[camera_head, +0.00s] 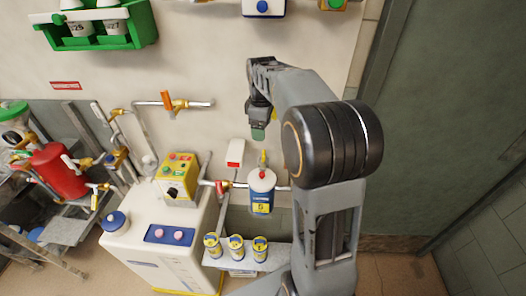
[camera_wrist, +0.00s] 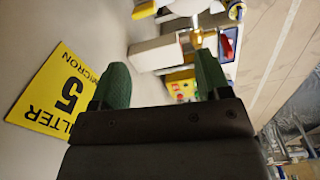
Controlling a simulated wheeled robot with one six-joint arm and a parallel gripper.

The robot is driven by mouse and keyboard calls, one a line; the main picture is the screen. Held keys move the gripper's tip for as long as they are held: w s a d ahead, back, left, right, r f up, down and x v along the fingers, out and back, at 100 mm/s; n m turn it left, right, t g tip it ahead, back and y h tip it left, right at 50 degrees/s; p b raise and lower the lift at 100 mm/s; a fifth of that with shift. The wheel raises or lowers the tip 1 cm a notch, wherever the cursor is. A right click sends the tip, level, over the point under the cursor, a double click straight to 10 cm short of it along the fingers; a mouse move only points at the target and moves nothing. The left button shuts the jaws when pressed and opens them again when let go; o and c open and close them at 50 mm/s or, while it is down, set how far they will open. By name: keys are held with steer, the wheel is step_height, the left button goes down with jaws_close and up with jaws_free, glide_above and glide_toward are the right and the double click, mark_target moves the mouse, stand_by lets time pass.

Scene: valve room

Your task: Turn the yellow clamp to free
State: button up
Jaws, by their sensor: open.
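A small yellow upright piece (camera_head: 263,158), which looks like the yellow clamp, stands at the top of the white and blue filter canister (camera_head: 262,192), just above a red part. My gripper (camera_head: 258,134) hangs above it, apart from it, with its green fingertips pointing down. In the wrist view, my gripper (camera_wrist: 163,80) is open with nothing between its green fingers. A small yellow part (camera_wrist: 197,38) shows beyond the right finger; I cannot tell for sure that it is the clamp.
A white box (camera_head: 235,153) is on the wall left of the canister. A yellow filter sign (camera_wrist: 55,92) is on the wall close to my gripper. A yellow control box (camera_head: 177,180) stands left on a white cabinet. Several small canisters (camera_head: 236,248) stand on a low shelf.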

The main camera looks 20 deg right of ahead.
mark_target(264, 153)
steer(key=shift+n+g, duration=0.3)
steer(key=shift+n, duration=0.6)
steer(key=w+f, duration=0.1)
steer(key=f, duration=0.4)
steer(key=d+f+p, duration=0.1)
steer(key=f, duration=0.3)
steer(key=w+d+f, duration=0.1)
steer(key=f, duration=0.4)
steer(key=shift+w+f, duration=0.3)
steer(key=shift+w, duration=0.05)
steer(key=shift+c, duration=0.5)
steer(key=c, duration=0.8)
